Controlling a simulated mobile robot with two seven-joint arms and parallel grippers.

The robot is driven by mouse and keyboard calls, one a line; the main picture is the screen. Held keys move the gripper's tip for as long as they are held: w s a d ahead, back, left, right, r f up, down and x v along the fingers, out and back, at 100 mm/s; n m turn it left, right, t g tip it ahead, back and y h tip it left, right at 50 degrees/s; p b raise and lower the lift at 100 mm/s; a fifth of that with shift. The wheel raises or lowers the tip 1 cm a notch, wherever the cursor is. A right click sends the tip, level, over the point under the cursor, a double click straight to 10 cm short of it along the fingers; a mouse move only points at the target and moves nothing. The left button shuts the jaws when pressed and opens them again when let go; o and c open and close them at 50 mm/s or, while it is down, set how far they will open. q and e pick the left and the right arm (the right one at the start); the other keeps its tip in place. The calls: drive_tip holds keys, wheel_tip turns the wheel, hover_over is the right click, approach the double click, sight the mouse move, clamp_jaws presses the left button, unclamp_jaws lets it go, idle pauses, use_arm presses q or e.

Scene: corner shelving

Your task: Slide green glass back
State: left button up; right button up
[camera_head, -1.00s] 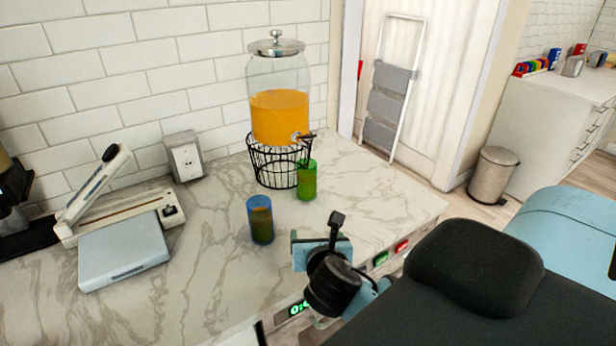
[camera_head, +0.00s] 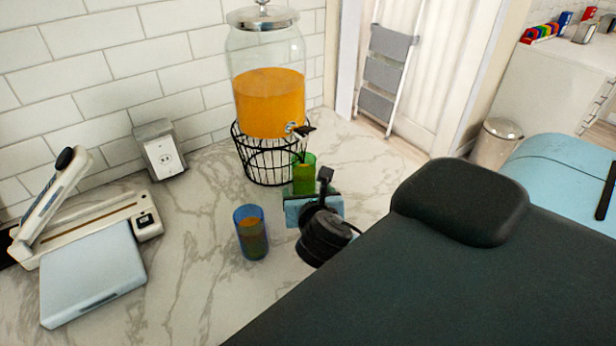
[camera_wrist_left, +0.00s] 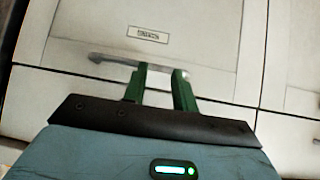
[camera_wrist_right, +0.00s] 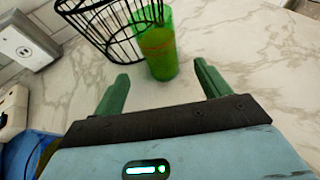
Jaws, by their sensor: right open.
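The green glass (camera_head: 304,176) stands upright on the marble counter, close in front of the juice dispenser's wire stand. My right gripper (camera_head: 312,208) is just in front of it, low over the counter. In the right wrist view the green glass (camera_wrist_right: 160,55) is ahead, between the lines of the two spread fingers. My right gripper (camera_wrist_right: 161,75) is open and empty, and the glass appears just beyond its fingertips. My left gripper (camera_wrist_left: 160,70) shows only in the left wrist view, fingers apart, in front of a drawer handle (camera_wrist_left: 110,60).
The dispenser (camera_head: 268,100) with orange juice sits on the black wire stand (camera_head: 265,165), right behind the glass. A blue glass (camera_head: 251,232) stands to the left of my right gripper. A wall outlet (camera_head: 163,155) and a grey-white device (camera_head: 92,275) are farther left. Counter to the right of the dispenser is clear.

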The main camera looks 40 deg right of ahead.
sight(306, 184)
drive_tip(key=shift+x, duration=3.9)
drive_tip(key=c, duration=1.3)
drive_tip(key=shift+s, duration=0.1)
drive_tip(key=shift+s+a, duration=0.15)
drive_tip(key=shift+s, duration=1.15)
drive_tip(key=shift+s+a, duration=0.15)
drive_tip(key=shift+s, duration=1.15)
drive_tip(key=shift+s+a, duration=0.2)
drive_tip(key=shift+s, duration=1.1)
drive_tip(key=shift+d, duration=0.15)
drive_tip(key=shift+s+d, duration=0.35)
drive_tip(key=shift+d, duration=2.55)
drive_tip(key=shift+s+d, duration=0.3)
drive_tip(key=shift+d, duration=2.6)
drive_tip(key=shift+s+d, duration=0.35)
drive_tip(key=shift+d, duration=2.5)
